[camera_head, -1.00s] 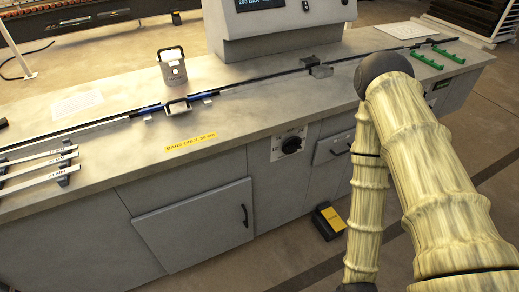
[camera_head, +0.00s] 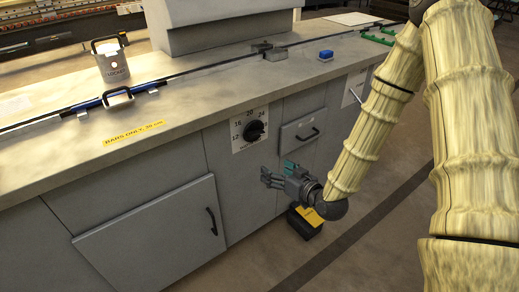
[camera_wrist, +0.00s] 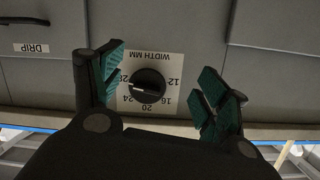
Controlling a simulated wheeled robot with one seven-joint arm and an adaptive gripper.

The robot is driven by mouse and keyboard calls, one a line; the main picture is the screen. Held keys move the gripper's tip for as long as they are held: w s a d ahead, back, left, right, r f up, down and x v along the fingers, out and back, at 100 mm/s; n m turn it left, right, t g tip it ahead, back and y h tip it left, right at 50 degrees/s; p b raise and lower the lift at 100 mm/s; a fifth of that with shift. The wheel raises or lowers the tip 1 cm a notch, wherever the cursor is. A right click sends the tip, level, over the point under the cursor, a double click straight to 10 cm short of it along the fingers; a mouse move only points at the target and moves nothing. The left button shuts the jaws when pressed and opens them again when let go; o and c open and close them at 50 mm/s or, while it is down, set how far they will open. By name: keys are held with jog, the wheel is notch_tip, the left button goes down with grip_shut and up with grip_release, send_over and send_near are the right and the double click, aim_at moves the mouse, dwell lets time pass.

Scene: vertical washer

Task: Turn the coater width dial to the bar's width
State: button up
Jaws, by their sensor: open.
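The width dial (camera_head: 255,131) is a black knob on a white plate on the cabinet front, marked from 12 to 24 in the head view. In the wrist view the dial (camera_wrist: 149,86) appears upside down under "WIDTH MM"; its white mark points left, between 28 and 24. My gripper (camera_head: 268,178) is open and empty, below and in front of the dial in the head view. In the wrist view my gripper's (camera_wrist: 163,88) teal-padded fingers flank the dial, apart from it. A long dark bar (camera_head: 200,68) with blue parts runs along the countertop.
A cabinet door (camera_head: 150,225) is lower left. A black and yellow box (camera_head: 305,222) stands on the floor below my gripper.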

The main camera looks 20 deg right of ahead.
aim_at(259, 135)
notch_tip(259, 135, up, 6)
jog(key=w+d+f+t+y+b, duration=0.1)
jog(key=w+t+b, duration=0.1)
jog(key=w+t, duration=0.1)
jog(key=shift+n, duration=0.3)
jog(key=x, duration=1)
jog(key=shift+w+r, duration=0.2)
jog(key=shift+r, duration=0.05)
jog(key=shift+d, duration=0.1)
jog(key=c, duration=1)
